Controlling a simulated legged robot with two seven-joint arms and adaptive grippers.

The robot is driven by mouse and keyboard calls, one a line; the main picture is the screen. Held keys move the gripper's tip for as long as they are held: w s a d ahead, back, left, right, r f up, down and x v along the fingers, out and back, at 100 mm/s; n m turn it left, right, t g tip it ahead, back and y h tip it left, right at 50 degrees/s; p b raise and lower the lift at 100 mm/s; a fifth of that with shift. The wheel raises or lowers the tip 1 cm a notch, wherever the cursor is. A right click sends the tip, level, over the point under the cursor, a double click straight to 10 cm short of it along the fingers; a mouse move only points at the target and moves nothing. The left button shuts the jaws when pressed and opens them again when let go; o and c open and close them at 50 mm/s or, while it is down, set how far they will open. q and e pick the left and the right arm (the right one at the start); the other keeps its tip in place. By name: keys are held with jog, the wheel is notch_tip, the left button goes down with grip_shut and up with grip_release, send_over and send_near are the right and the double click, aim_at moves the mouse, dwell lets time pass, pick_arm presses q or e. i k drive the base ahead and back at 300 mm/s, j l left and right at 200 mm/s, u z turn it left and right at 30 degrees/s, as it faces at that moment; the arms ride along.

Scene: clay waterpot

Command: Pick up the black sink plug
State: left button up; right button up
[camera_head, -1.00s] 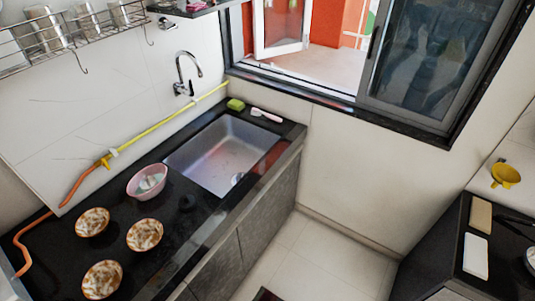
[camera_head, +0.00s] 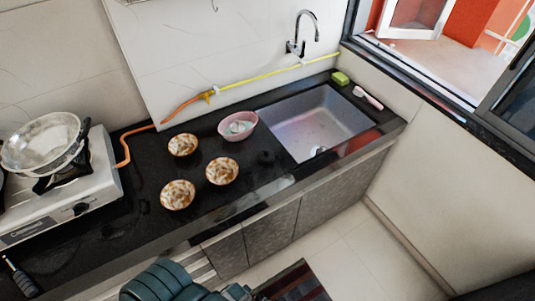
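The black sink plug (camera_head: 266,157) appears as a small dark round piece on the black countertop (camera_head: 240,185). It lies just left of the steel sink (camera_head: 300,112) and right of the pink bowl (camera_head: 238,126). It is hard to make out against the dark stone.
Several brown-and-white bowls (camera_head: 222,171) stand left of the plug. A stove (camera_head: 70,195) with a metal pan (camera_head: 42,142) is at the far left. A green sponge (camera_head: 341,78) and a brush (camera_head: 368,97) lie behind the sink. A striped mat (camera_head: 300,285) lies on the floor.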

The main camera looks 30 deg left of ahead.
aim_at(266, 156)
jog(key=i+l+u, duration=0.15)
jog(key=u, duration=0.7)
